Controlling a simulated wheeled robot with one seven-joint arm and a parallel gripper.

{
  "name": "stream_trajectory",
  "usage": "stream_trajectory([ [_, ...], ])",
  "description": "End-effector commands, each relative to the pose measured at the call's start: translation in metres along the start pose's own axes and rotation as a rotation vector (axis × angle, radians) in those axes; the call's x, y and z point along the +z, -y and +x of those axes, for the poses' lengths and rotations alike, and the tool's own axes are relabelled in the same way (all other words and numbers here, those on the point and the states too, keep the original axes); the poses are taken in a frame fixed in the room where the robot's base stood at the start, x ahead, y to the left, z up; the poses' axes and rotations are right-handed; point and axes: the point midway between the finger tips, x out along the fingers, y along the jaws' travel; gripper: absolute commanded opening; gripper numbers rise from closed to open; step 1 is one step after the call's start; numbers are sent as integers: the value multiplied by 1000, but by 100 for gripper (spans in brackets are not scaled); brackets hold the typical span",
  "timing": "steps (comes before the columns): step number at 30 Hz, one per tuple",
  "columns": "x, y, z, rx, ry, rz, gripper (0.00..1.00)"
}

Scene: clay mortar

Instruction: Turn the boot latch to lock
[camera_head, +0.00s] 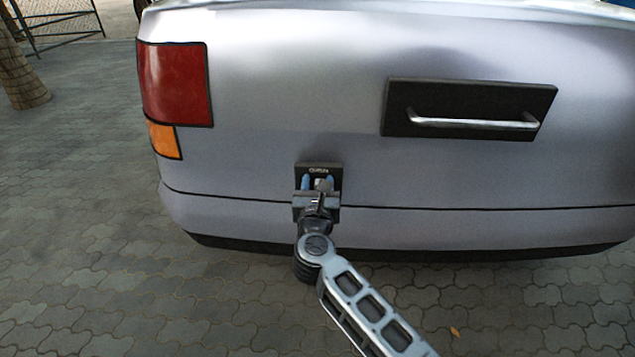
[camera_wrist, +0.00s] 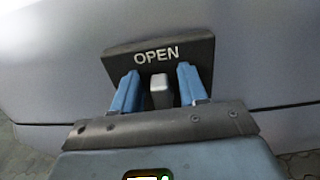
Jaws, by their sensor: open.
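The boot latch is a dark plate (camera_head: 319,168) low on the silver car's rear. In the wrist view the plate (camera_wrist: 205,50) reads "OPEN" above a small light-grey knob (camera_wrist: 161,92). The knob stands upright in the picture. My gripper (camera_head: 318,183) is at the latch, its two blue fingers either side of the knob. In the wrist view the gripper (camera_wrist: 158,88) is open, with a visible gap between each finger and the knob. The lower part of the plate is hidden by my gripper.
A black panel with a silver handle (camera_head: 472,123) is on the car's rear at the right. A red tail light (camera_head: 175,84) is at the left. Grey paving (camera_head: 90,220) around the car is clear. A tree trunk (camera_head: 18,75) stands at far left.

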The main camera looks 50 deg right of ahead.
Motion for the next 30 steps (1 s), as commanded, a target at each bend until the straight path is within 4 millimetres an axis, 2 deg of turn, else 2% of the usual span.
stream_trajectory([
  [9,0,0,4,0,-1,-1,43],
  [23,0,0,4,0,0,-1,0],
  [30,0,0,3,0,0,-7,0],
])
